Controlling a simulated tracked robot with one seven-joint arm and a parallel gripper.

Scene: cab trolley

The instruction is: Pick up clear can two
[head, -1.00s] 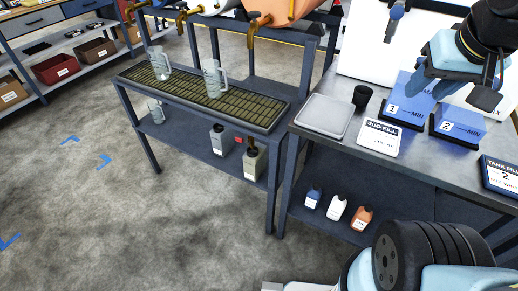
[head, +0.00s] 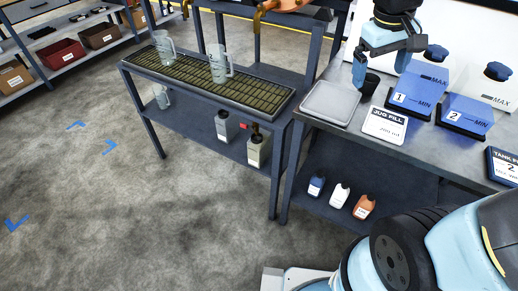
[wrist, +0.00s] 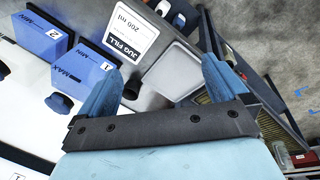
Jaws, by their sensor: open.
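Two clear jugs with handles stand upright on the slatted top of the left bench. The right one (head: 219,64) seems to bear a 2, and the other clear jug (head: 165,44) stands to its left. A further clear vessel (head: 161,97) is on the shelf below. My gripper (head: 381,66) is open and empty over the right-hand bench, well to the right of the jugs. Its spread blue fingers also show in the wrist view (wrist: 162,72), above the bench top, with no jug between them.
A grey tray (head: 331,102), a dark cup (head: 369,84), a jug fill card (head: 385,125) and blue numbered blocks (head: 413,95) are on the right bench. Brass taps (head: 261,17) hang above the slatted bench (head: 262,92). Small bottles (head: 339,195) stand below. The floor at left is clear.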

